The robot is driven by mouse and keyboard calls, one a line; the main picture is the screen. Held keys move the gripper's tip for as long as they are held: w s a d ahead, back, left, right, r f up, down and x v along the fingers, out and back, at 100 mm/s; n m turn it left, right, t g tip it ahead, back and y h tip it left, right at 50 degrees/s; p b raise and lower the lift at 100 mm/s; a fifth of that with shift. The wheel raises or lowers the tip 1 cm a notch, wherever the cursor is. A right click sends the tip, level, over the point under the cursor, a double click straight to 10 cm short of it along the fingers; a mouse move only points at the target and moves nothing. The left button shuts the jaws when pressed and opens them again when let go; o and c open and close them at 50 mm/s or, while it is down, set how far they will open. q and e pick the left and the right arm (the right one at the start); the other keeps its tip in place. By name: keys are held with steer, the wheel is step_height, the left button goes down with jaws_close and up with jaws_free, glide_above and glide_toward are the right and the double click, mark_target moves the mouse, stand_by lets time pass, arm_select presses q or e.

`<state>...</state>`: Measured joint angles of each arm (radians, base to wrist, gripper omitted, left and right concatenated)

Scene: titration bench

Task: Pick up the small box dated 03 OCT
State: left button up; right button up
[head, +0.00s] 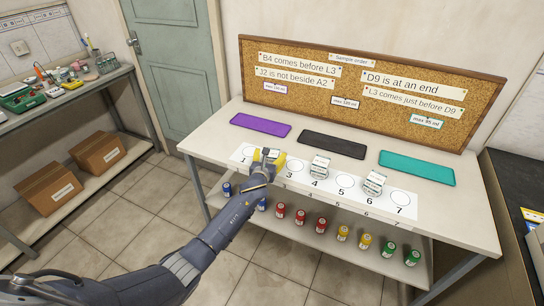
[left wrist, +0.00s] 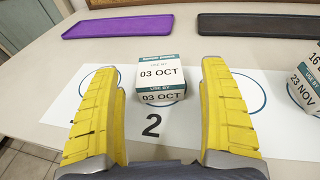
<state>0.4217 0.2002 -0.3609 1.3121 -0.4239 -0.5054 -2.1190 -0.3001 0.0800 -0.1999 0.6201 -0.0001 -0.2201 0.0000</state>
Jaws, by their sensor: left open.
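The small box dated 03 OCT (left wrist: 161,80) is white with dark green bands and stands on the circle above number 2 in the left wrist view. My left gripper (left wrist: 162,100) is open, with its yellow fingers on either side of the near space before the box; the box shows between and just beyond the fingertips. In the head view my left gripper (head: 267,156) hides most of the box at spot 2. Another box, dated 23 NOV (left wrist: 306,80), shows at the right edge of the left wrist view. My right gripper is not in view.
Similar boxes stand at spot 4 (head: 319,166) and spot 6 (head: 374,183) on the numbered white strip (head: 296,173). Purple (head: 260,125), black (head: 332,144) and teal (head: 417,167) trays lie behind. A corkboard (head: 350,88) with notes stands at the back. Coloured cans (head: 300,216) sit on the lower shelf.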

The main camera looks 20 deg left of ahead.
mark_target(272, 152)
arm_select(q)
steer(key=shift+w+a+f, duration=0.1)
steer(key=shift+w+f, duration=0.1)
steer(key=shift+w, duration=0.6)
steer(key=shift+w+a+f, duration=0.1)
steer(key=shift+w+f, duration=0.05)
steer(key=shift+w, duration=0.65)
steer(key=c, duration=1.3)
steer(key=shift+r, duration=0.1)
